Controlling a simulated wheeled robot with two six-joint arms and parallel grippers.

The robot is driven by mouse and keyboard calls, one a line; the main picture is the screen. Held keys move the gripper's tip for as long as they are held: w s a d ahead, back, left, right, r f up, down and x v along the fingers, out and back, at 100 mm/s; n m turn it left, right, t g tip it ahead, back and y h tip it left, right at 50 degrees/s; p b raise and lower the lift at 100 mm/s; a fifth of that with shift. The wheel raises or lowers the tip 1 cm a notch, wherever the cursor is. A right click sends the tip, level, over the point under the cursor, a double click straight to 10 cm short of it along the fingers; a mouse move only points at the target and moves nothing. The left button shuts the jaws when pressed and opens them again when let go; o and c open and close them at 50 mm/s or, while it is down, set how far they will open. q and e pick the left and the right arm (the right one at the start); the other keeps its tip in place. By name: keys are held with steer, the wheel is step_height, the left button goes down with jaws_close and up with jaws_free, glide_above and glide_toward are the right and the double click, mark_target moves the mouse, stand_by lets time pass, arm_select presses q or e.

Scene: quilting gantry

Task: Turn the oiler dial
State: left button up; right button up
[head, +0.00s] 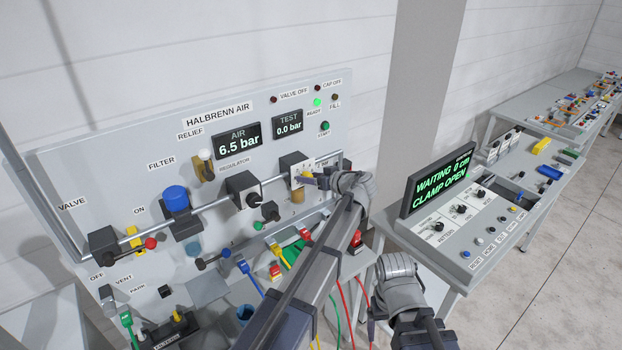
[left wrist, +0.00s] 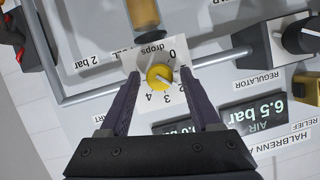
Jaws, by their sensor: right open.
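The oiler dial (left wrist: 160,76) is a small round yellow knob on a white plate (left wrist: 141,92) marked "drops", with numbers 0, 3 and 4 legible in the left wrist view. A pale line on the knob points toward the lower right there. My left gripper (left wrist: 159,73) is open, one dark finger on each side of the dial, with a visible gap on both sides. In the head view my left gripper (head: 311,179) is at the oiler plate and partly covers it. My right gripper (head: 373,322) is low near the bottom middle, its fingers hard to make out.
The regulator knob (head: 253,200) stands left of the oiler on the same pipe (head: 222,203). An air display (head: 237,141) reads 6.5 bar. Below are colored connectors (head: 244,268) and hoses. A control console (head: 455,233) stands to the right, showing "WAITING 0 cm, CLAMP OPEN".

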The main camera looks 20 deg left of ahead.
arm_select(q)
jaws_close()
steer(key=shift+w+f+m, duration=0.1)
steer(key=shift+m, duration=0.2)
stand_by(0.3)
steer(key=shift+w+d+f+m+g+y+b, duration=0.15)
steer(key=shift+m+g+y+b, duration=0.2)
steer(key=shift+m+y+b, duration=1.2)
steer(key=shift+s+f+m+g+y+b, duration=0.15)
steer(key=shift+m+g+y+b, duration=0.35)
steer(key=shift+m+b, duration=1.95)
steer(key=shift+w+d+f+m+g+y+b, duration=0.1)
steer(key=shift+f+m+g+y+b, duration=0.15)
steer(key=shift+m+y+b, duration=1.75)
steer(key=shift+r+m+h+p, duration=0.1)
steer(key=shift+m+h+p, duration=0.5)
steer(key=shift+m+h, duration=0.2)
steer(key=shift+o, duration=0.7)
jaws_free()
